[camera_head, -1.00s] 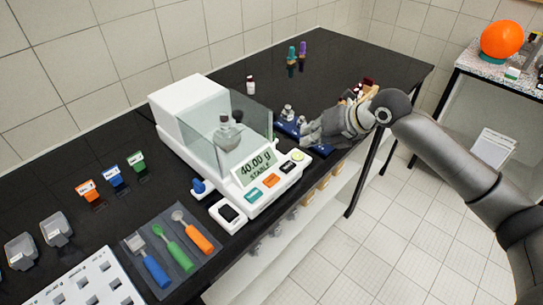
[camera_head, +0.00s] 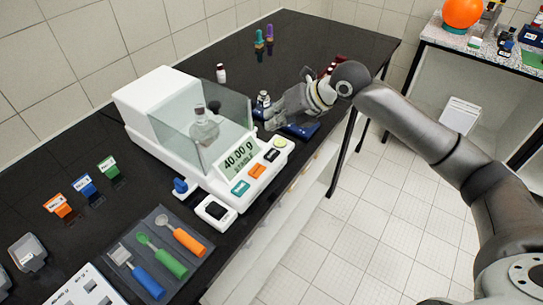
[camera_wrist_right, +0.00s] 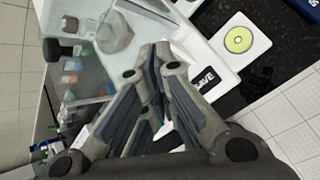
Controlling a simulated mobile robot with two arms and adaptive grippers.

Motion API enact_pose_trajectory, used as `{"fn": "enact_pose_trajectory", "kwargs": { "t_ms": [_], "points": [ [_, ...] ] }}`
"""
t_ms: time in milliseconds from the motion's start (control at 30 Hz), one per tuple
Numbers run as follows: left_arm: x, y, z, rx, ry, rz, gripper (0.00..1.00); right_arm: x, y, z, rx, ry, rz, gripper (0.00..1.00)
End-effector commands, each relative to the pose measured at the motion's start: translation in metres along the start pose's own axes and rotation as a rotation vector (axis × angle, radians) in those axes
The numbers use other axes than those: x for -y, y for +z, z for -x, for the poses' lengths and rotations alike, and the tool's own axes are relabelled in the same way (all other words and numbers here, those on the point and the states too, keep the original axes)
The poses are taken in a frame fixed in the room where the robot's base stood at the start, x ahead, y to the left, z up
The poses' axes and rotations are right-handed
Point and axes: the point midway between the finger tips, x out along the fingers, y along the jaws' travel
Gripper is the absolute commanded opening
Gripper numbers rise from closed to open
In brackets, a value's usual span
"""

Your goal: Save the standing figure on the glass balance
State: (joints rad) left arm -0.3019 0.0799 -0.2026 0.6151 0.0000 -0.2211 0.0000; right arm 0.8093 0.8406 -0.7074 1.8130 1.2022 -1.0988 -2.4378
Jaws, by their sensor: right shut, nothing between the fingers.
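The glass balance (camera_head: 190,160) is white with clear glass walls and stands on the black bench. A glass flask (camera_head: 204,127) is inside it. Its display (camera_head: 240,157) reads 40.00 g, with a smaller line below that is hard to read. On its front are a teal key (camera_head: 240,187), an orange key (camera_head: 257,170), a black key (camera_head: 272,155) and a round yellow-green key (camera_head: 280,142). In the right wrist view the black key is marked SAVE (camera_wrist_right: 203,84). My right gripper (camera_head: 272,122) is shut and empty, above the balance's right front corner. My left gripper is out of view.
A dark mat (camera_head: 160,252) with three coloured-handled tools lies left of the balance. A small white device (camera_head: 216,211) sits at its front. Blue items (camera_head: 301,130) lie under my right gripper. The bench (camera_head: 310,45) is largely clear behind.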

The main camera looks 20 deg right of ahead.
Motion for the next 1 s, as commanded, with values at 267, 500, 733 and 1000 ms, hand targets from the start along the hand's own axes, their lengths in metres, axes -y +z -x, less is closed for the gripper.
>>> {"fn": "enact_pose_trajectory", "kwargs": {
  "t_ms": [267, 500, 733, 1000],
  "points": [
    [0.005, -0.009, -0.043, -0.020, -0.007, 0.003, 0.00, 0.023, -0.024, -0.032, 0.000, 0.000, 0.000, 0.00],
    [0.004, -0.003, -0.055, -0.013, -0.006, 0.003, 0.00, 0.035, -0.035, -0.048, 0.000, 0.000, -0.001, 0.00],
    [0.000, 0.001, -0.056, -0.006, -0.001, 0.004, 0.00, 0.037, -0.036, -0.050, 0.000, 0.000, 0.000, 0.00],
    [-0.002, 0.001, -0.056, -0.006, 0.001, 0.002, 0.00, 0.036, -0.036, -0.050, 0.000, 0.000, 0.000, 0.00]
  ]
}}
